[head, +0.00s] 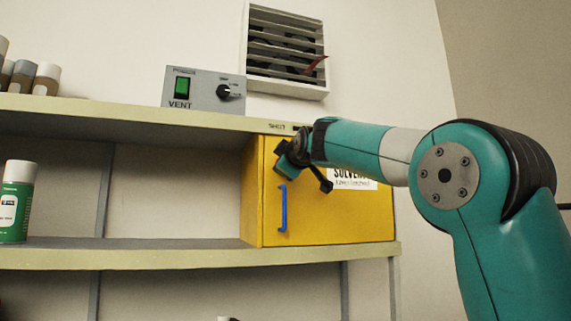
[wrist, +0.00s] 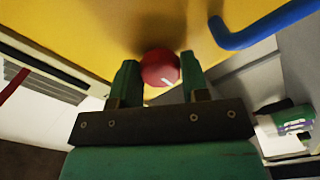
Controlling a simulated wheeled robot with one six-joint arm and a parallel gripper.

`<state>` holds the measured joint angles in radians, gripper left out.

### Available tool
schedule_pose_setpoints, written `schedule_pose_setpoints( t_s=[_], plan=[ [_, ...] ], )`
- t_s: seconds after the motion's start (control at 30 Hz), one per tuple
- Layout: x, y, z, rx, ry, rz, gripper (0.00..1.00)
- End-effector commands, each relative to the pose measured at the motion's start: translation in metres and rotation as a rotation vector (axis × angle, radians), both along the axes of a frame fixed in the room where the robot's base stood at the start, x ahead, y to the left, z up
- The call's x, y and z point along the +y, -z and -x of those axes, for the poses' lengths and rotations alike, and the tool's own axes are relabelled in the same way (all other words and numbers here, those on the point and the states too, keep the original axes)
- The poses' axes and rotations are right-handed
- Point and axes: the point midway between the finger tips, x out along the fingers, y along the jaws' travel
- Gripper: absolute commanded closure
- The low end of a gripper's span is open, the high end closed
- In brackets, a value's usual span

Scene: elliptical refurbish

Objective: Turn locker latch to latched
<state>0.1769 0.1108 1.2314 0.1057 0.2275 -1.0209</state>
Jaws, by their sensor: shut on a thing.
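The yellow locker (head: 330,215) stands on the shelf at the right, its door closed as far as I can see. A blue handle (head: 283,208) runs up the left part of its door; it also shows in the wrist view (wrist: 265,27). The latch is a round red knob (wrist: 160,68) with a small white mark, on the yellow door face. My gripper (wrist: 160,80) has one green finger on each side of the knob and is shut on it. In the head view my gripper (head: 287,160) is at the door's upper left and hides the knob.
A grey VENT switch box (head: 204,92) stands on the upper shelf (head: 130,112), above left of the locker. A louvred vent (head: 286,50) is on the wall. A green spray can (head: 15,205) stands at far left.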

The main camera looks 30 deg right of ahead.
Motion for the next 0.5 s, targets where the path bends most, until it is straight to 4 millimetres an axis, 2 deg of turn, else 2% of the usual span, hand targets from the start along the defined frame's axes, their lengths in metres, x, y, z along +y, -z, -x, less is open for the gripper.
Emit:
schedule_pose_setpoints(
  t_s=[0.03,0.07,0.13,0.17,0.5],
  plan=[
    [0.0001,-0.0002,0.0001,0.000,-0.001,0.001,0.82],
    [0.0001,-0.0003,0.0001,0.000,-0.001,0.001,0.52],
    [0.0001,-0.0002,0.0001,0.000,-0.001,0.001,0.35],
    [0.0001,-0.0002,0.0001,0.000,-0.001,0.001,0.33],
    [0.0013,0.0009,0.0041,-0.001,0.000,0.000,0.33]
  ],
)
